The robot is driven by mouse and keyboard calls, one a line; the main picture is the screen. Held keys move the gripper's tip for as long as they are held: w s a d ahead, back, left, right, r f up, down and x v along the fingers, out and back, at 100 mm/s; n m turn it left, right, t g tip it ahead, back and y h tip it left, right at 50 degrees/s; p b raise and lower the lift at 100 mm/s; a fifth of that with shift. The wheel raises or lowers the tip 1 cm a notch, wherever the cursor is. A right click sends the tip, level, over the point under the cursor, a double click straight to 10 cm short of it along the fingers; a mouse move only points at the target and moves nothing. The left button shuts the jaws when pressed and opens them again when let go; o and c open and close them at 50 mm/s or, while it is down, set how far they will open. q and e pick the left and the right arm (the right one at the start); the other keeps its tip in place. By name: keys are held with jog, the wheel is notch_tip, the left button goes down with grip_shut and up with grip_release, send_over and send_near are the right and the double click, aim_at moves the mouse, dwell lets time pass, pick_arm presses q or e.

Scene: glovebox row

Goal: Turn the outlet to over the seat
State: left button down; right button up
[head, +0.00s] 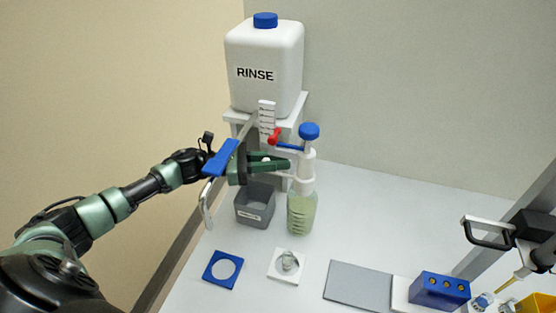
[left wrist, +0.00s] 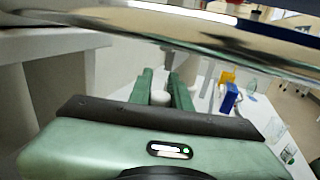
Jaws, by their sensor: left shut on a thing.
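A bottle (head: 301,211) of pale liquid stands on the bench, with a white dispenser head (head: 307,168) and a blue knob (head: 309,131) on top. A blue arm (head: 290,147) reaches left from the head, beside a red piece (head: 275,137). My left gripper (head: 277,163) is left of the head, its green fingers shut on a small white part, which shows between the fingers in the left wrist view (left wrist: 160,98). The fingers hide most of this part; I cannot tell whether it is the outlet. A white square seat (head: 276,267) with a small clear vessel lies in front.
A white RINSE tank (head: 264,75) stands on a shelf behind. A grey bin (head: 256,207) sits left of the bottle, below my gripper. A blue plate with a round hole (head: 222,267), a grey mat (head: 358,285) and a blue rack (head: 440,288) lie in front.

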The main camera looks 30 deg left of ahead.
dwell(0.7)
pick_arm(q)
jog(key=shift+s+d+r+n+t+y+p, duration=0.1)
jog(key=shift+s+d+n+t+y+p, duration=0.1)
jog(key=shift+s+n+t+y+p, duration=0.75)
jog(key=shift+n+t+y, duration=0.55)
jog(key=shift+t, duration=0.3)
jog(key=c, duration=1.3)
grip_release()
